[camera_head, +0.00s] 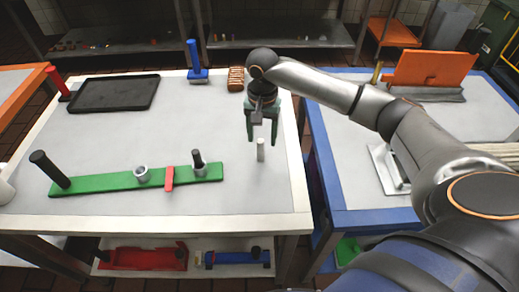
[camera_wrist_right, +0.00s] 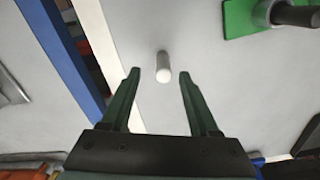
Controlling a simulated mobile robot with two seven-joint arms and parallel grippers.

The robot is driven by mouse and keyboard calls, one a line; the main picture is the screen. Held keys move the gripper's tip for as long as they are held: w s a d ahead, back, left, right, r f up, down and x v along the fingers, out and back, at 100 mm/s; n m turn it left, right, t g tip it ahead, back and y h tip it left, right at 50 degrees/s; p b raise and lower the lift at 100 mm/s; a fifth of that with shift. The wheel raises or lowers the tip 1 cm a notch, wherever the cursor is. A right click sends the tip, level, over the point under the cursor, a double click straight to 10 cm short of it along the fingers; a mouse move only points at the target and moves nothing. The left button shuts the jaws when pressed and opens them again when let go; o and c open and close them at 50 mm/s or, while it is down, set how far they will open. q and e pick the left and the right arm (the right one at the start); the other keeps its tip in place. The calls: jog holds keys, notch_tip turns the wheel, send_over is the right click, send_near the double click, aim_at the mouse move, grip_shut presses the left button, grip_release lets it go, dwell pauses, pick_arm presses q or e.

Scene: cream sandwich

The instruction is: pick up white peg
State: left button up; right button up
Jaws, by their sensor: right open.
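The white peg (camera_head: 261,150) stands upright on the light table (camera_head: 240,196), near its right edge. It also shows in the right wrist view (camera_wrist_right: 163,68), just beyond and between the two fingertips. My right gripper (camera_head: 262,140) is open, with its green fingers pointing down at the peg from above and behind it. In the right wrist view the fingers (camera_wrist_right: 158,78) are spread apart with nothing held between them. My left gripper is not in view.
A green board (camera_head: 110,183) with a dark peg, a ring and a red piece lies left of the white peg. A black tray (camera_head: 115,93) and a blue stand (camera_head: 197,73) are farther back. A blue-edged table (camera_head: 350,200) stands to the right, across a gap.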

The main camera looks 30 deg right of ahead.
aim_at(260, 151)
jog(key=f, duration=0.6)
jog(key=shift+w+a+f+b, duration=0.15)
jog(key=shift+w+f+b, duration=0.05)
jog(key=shift+f+b, duration=0.15)
grip_shut()
dwell(0.3)
